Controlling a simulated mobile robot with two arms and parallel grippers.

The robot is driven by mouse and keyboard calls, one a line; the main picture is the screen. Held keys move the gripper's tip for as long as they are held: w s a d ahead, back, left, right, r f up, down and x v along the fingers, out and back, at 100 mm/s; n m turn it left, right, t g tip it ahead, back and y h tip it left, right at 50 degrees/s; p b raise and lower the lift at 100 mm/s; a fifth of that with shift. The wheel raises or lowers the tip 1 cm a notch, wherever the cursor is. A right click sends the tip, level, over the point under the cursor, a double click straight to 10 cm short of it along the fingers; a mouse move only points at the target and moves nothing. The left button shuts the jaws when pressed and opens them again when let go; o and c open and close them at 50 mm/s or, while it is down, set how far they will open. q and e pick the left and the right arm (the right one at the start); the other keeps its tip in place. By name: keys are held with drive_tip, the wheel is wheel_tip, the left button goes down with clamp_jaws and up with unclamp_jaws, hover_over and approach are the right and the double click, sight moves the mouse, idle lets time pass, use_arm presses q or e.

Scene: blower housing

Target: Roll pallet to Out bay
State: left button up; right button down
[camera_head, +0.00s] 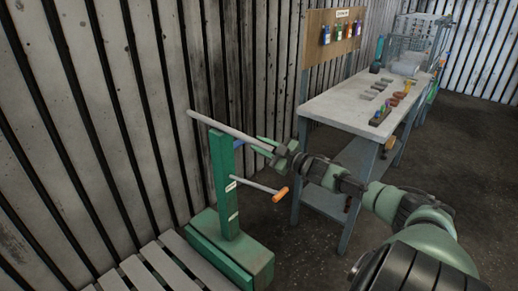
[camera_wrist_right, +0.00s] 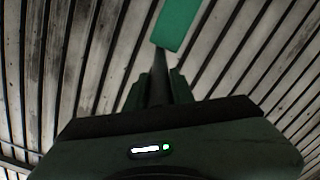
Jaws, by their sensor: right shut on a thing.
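A green pallet truck (camera_head: 228,255) stands at the lower middle of the head view, against the corrugated wall. Its upright green post (camera_head: 224,185) carries a grey handle bar (camera_head: 222,126) across the top. Lower on the post is a thin rod with an orange grip (camera_head: 280,195). A slatted pallet (camera_head: 160,263) lies left of the truck's base, cut off by the frame edge. My right gripper (camera_head: 270,149) is shut on the right end of the handle bar. The right wrist view shows the bar (camera_wrist_right: 160,72) between the fingers. My left gripper is out of view.
A workbench (camera_head: 345,102) with small parts and bottles stands at the right, beyond my right arm. A pegboard (camera_head: 320,45) rises behind it. The corrugated wall (camera_head: 90,120) closes off the left. Dark floor (camera_head: 445,160) is open right of the bench. No Out bay marking is visible.

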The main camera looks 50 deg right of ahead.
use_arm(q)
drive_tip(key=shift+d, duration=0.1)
use_arm(e)
drive_tip(key=shift+d+r, duration=0.1)
drive_tip(key=shift+d, duration=0.1)
drive_tip(key=c, duration=1.4)
unclamp_jaws()
drive_tip(key=shift+c, duration=0.2)
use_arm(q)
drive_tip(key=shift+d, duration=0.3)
use_arm(e)
drive_tip(key=shift+o, duration=1.2)
drive_tip(key=shift+s+f, duration=0.2)
drive_tip(key=shift+s, duration=0.45)
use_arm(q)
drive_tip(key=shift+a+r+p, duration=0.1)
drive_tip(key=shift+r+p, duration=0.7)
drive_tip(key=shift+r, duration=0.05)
use_arm(e)
drive_tip(key=s, duration=0.6)
drive_tip(key=shift+s+d+r, duration=0.15)
drive_tip(key=shift+s, duration=0.1)
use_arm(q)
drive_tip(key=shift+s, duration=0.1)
